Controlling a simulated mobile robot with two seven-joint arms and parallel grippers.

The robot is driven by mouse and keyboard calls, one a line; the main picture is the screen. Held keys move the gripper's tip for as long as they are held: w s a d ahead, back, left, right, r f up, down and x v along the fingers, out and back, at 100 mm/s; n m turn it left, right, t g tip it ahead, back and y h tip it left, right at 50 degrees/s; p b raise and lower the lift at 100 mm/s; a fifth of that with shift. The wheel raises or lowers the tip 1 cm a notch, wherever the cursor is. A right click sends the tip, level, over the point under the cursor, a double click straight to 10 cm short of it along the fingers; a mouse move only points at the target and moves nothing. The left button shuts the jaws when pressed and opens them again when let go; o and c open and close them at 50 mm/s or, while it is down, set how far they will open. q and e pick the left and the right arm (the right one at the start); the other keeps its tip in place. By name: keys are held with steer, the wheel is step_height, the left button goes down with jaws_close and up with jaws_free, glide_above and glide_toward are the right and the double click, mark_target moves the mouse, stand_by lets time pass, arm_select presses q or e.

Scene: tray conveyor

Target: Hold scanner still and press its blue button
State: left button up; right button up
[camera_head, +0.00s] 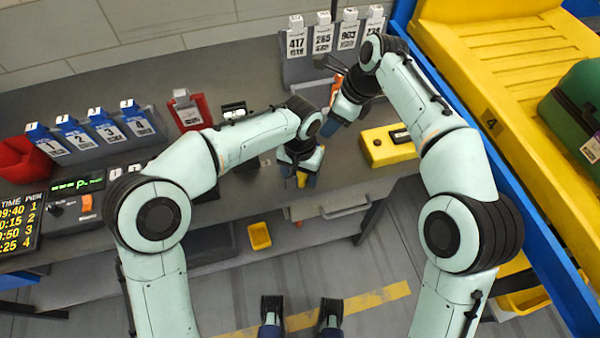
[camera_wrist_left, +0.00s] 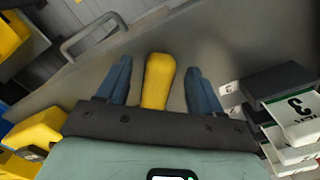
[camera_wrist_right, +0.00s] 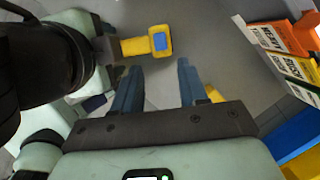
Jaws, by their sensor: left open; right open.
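The yellow scanner lies on the grey bench. Its yellow handle (camera_wrist_left: 158,82) stands between the two blue fingers of my open left gripper (camera_wrist_left: 160,66), with gaps visible on both sides. In the right wrist view the scanner head (camera_wrist_right: 151,40) carries a blue square patch (camera_wrist_right: 160,42), which looks like the button. In the head view my left gripper (camera_head: 304,182) mostly hides the scanner. My right gripper (camera_head: 336,125) is open and empty, above the bench behind it. In the right wrist view its fingers (camera_wrist_right: 158,75) point toward the scanner, apart from it.
A yellow box (camera_head: 388,146) with a black button sits on the bench at the right. Numbered label cards (camera_head: 322,38) stand at the back. Blue numbered holders (camera_head: 106,127) and a red bin (camera_head: 25,158) are at the left. A yellow conveyor (camera_head: 490,70) runs along the right.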

arm_select(q)
steer(key=shift+f, duration=0.25)
jaws_close()
arm_select(e)
jaws_close()
stand_by(1.4)
